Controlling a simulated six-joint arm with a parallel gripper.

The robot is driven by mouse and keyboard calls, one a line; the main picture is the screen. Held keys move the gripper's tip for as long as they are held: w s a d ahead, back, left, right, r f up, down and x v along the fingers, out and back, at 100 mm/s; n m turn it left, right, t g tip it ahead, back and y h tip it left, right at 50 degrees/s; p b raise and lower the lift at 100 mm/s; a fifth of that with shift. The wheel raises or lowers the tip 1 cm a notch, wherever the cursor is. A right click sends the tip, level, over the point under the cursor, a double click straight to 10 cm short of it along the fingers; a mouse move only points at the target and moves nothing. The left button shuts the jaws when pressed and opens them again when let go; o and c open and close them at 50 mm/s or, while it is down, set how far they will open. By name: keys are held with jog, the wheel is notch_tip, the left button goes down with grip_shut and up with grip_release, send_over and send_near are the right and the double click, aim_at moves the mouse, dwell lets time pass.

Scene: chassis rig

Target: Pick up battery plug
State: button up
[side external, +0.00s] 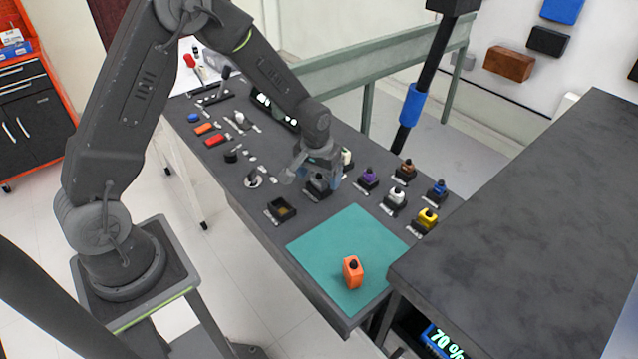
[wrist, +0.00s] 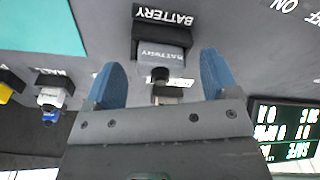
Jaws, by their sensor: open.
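The battery plug (wrist: 163,54) is a grey block with lettering on it, set at a dark holder marked BATTERY (wrist: 162,20) in the wrist view. My gripper (wrist: 159,78) has blue fingers, open and apart on either side of the plug's near end. I see nothing held between them, and whether they touch the plug cannot be told. In the side external view my gripper (side external: 324,174) is low over the bench, directly above the battery spot, and mostly hides the plug there.
Purple (side external: 368,178), white (side external: 396,196), brown (side external: 407,170), blue (side external: 438,189) and yellow (side external: 427,220) plugs stand in black holders to the right.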

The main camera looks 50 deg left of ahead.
jog(key=shift+c, duration=0.3)
jog(key=c, duration=0.9)
jog(key=shift+r, duration=0.2)
jog(key=shift+c, duration=0.2)
